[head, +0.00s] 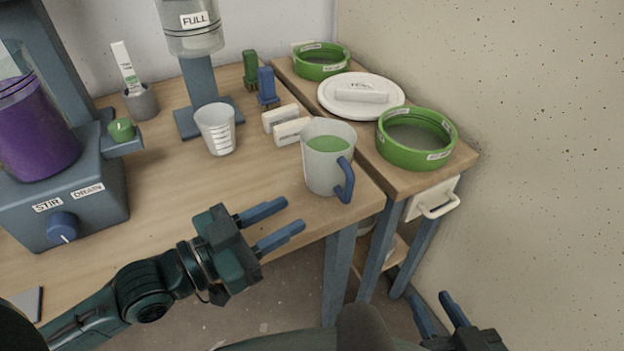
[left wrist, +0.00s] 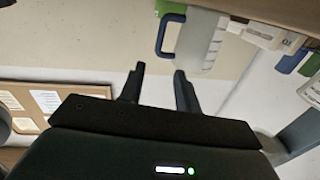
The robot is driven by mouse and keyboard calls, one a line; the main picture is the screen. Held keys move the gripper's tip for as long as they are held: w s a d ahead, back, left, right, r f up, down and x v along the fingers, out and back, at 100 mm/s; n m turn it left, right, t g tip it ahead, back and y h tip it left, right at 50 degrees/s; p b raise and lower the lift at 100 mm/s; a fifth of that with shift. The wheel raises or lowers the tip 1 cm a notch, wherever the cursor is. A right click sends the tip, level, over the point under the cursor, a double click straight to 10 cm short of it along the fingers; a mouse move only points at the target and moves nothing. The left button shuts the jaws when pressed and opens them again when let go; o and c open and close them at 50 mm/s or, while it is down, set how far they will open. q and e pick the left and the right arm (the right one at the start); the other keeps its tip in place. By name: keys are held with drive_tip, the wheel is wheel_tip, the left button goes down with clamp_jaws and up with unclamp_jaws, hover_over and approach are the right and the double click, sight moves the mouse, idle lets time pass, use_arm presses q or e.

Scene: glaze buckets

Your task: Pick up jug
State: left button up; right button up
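The jug (head: 325,165) is a translucent white pitcher with green liquid inside and a blue handle on its front right. It stands upright near the table's front right corner. In the left wrist view the jug (left wrist: 193,42) appears upside down beyond the fingers.
A clear measuring cup (head: 216,129) and white blocks (head: 286,125) stand behind the jug. A stirring machine (head: 65,190) with purple liquid stands left. The table's front middle is clear.

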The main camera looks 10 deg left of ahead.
sight(346, 185)
use_arm(q)
drive_tip(key=x, duration=0.7)
drive_tip(key=shift+w+d+r, duration=0.1)
drive_tip(key=shift+d, duration=0.2)
drive_tip(key=shift+x, duration=2.75)
drive_tip(key=shift+a, duration=0.1)
clamp_jaws()
